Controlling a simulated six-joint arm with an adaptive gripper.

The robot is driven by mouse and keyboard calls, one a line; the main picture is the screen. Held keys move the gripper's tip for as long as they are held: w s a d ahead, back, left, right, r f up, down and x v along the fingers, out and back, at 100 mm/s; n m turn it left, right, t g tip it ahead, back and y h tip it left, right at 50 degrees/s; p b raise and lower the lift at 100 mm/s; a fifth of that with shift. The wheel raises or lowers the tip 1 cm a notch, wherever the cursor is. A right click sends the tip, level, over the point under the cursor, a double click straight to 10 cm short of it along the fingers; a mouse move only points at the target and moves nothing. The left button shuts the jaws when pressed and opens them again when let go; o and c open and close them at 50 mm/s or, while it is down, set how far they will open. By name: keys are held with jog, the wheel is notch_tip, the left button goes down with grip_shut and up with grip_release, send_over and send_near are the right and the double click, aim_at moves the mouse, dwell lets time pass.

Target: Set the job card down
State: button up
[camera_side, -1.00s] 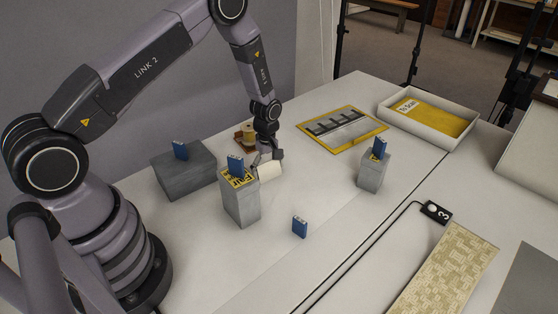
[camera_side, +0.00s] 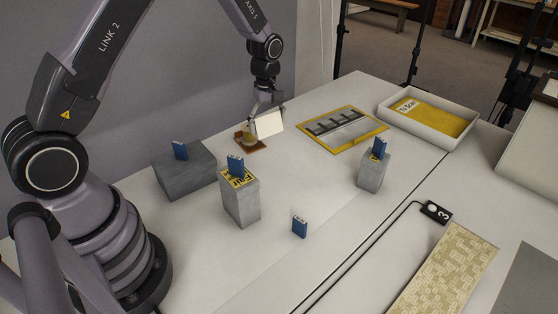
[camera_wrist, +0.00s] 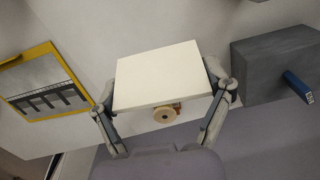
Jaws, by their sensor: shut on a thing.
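The job card is a plain cream-white flat piece (camera_side: 268,124), which also fills the middle of the wrist view (camera_wrist: 160,75). My gripper (camera_side: 266,112) is shut on it, with one finger at each side edge in the wrist view (camera_wrist: 165,98). The card is held tilted in the air above the table, at the far side near a small brown tray (camera_side: 252,146). A round tan spool (camera_side: 247,138) stands on that tray, partly hidden by the card and gripper; in the wrist view it shows just below the card's edge (camera_wrist: 164,115).
Grey blocks with small blue pieces on top stand at left (camera_side: 186,170), centre (camera_side: 241,203) and right (camera_side: 371,173). Another blue piece (camera_side: 300,227) stands on the table. A yellow-edged board (camera_side: 366,139) and a white tray (camera_side: 462,142) lie at the back right. A black cable crosses the front.

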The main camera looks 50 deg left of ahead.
jog(key=s+d+m, duration=0.4)
jog(key=d, duration=0.3)
jog(key=s+d+m, duration=0.4)
jog(key=d, duration=0.3)
jog(key=m, duration=0.8)
send_over(266, 271)
notch_tip(266, 271, down, 15)
jog(key=shift+f, duration=0.1)
jog(key=o, duration=0.8)
